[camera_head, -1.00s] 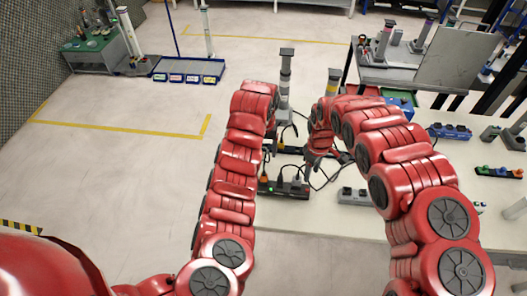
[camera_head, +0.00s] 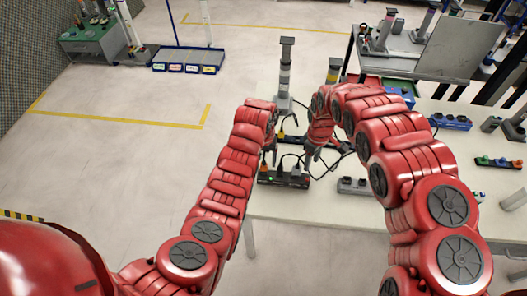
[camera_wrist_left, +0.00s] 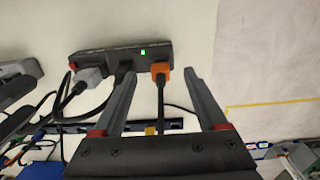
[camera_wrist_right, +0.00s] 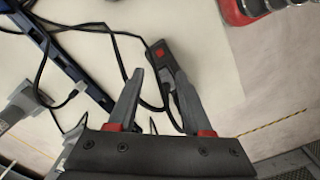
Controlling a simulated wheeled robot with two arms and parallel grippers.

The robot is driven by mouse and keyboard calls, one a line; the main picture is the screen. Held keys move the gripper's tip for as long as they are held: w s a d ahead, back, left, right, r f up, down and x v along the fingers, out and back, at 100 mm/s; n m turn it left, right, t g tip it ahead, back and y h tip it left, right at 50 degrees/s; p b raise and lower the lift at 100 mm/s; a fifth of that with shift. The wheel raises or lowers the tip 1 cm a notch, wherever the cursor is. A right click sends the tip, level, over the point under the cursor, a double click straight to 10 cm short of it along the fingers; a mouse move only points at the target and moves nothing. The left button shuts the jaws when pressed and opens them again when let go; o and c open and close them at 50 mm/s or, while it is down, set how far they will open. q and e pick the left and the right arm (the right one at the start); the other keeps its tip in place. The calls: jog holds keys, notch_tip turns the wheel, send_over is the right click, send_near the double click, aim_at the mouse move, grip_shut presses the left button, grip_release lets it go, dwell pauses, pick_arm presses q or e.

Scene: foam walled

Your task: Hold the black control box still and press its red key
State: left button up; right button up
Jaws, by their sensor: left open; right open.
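In the right wrist view a narrow black box with a red key (camera_wrist_right: 160,53) near its upper end lies by the fingertips of my right gripper (camera_wrist_right: 157,78). My right gripper is open; its fingers cover part of the box. In the left wrist view a black box (camera_wrist_left: 110,58) carries a green light, an orange plug and grey and black plugs. My left gripper (camera_wrist_left: 159,72) is open, its tips on either side of the orange plug. The head view shows a black box (camera_head: 284,180) below both grippers. I cannot tell whether both wrist views show the same box.
Black cables (camera_wrist_right: 115,40) loop around the right gripper. Another dark strip (camera_head: 300,139) lies behind on the pale table (camera_head: 330,208), near a grey post (camera_head: 285,75). A grey strip (camera_head: 352,186) lies to the right. The table's front is mostly bare.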

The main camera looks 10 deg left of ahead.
aim_at(264, 173)
pick_arm(q)
jog(key=shift+f, duration=3.5)
grip_shut()
pick_arm(e)
grip_shut()
